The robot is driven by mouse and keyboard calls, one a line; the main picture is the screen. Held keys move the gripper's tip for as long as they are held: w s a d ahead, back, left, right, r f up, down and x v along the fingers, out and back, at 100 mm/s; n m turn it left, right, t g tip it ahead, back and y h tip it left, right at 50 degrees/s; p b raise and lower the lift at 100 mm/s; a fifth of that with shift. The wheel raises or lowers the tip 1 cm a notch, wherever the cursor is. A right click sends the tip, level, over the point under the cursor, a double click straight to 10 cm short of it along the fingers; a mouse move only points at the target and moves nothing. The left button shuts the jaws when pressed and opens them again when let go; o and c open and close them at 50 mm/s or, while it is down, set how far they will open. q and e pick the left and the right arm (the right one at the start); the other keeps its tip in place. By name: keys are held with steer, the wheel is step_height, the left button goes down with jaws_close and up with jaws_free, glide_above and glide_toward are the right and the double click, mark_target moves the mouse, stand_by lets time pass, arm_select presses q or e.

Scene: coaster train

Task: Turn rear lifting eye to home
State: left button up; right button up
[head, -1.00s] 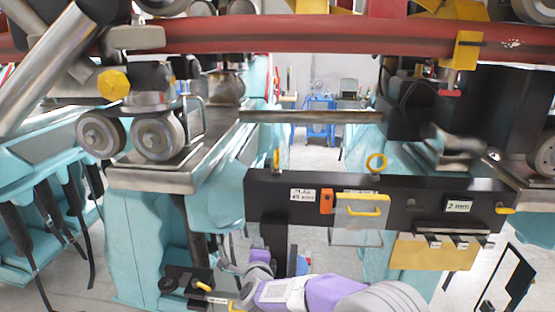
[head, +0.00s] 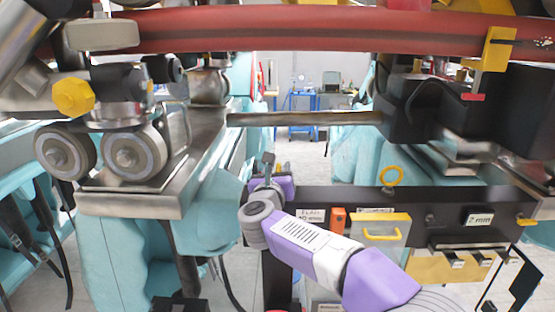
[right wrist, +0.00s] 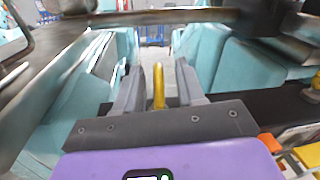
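Two yellow lifting eyes stand on top of a black beam (head: 340,198). The right-hand one (head: 392,176) shows its ring face-on in the head view. The left-hand one is mostly hidden there by my right gripper (head: 272,168). In the right wrist view this lifting eye (right wrist: 158,92) is upright and edge-on, between the two grey fingers of the right gripper (right wrist: 159,76). The fingers are open, with a gap visible on each side of the eye. I cannot tell which eye is the rear one. My left gripper is not in view.
A red curved rail (head: 300,32) crosses above. A wheeled carriage (head: 105,150) stands on a metal ledge at left. A metal bar (head: 300,119) spans behind the beam. A yellow-handled plate (head: 380,229) and an orange block (head: 337,219) are on the beam's front.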

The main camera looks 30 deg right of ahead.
steer(key=shift+p+x, duration=0.45)
steer(key=shift+x, duration=1.6)
steer(key=shift+w+a, duration=0.1)
jaws_close()
